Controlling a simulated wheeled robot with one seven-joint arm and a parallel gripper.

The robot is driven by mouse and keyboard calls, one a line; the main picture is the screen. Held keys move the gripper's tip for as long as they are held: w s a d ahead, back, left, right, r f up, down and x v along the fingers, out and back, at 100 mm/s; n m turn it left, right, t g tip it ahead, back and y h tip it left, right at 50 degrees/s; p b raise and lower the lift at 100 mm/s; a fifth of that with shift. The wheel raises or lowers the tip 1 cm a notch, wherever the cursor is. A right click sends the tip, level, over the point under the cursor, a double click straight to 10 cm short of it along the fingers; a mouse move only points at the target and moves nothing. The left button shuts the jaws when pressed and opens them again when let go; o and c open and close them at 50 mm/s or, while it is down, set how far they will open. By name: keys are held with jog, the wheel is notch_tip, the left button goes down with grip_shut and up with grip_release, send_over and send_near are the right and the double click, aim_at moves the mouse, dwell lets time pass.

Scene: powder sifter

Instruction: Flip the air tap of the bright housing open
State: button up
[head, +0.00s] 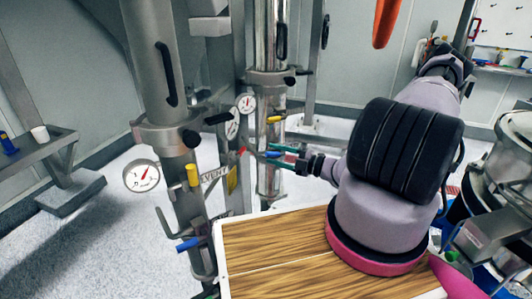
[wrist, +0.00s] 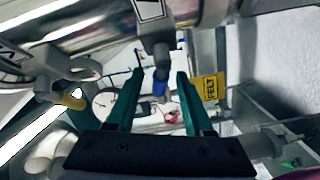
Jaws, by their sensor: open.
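The bright housing (head: 270,40) is the shiny upright cylinder behind the duller one in the head view. It has a yellow-handled tap (head: 275,119) and, lower, a blue-handled tap (head: 271,154). My gripper (head: 277,155) is open, its teal fingers at the blue handle. In the wrist view the blue handle (wrist: 160,84) shows between the two open fingers (wrist: 160,74), below a grey valve body. Gaps show on both sides, and contact cannot be told. A yellow handle (wrist: 72,100) lies left of the fingers in that view. No wording on the taps is readable.
The duller housing (head: 155,70) stands closer at left, with a gauge (head: 141,176), a yellow handle (head: 193,175) and a blue handle (head: 188,244). A yellow FELT tag (wrist: 208,88) hangs right of the fingers. A wooden top (head: 275,245) lies below my arm.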

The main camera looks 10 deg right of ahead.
jog(key=shift+x, duration=1.85)
grip_shut()
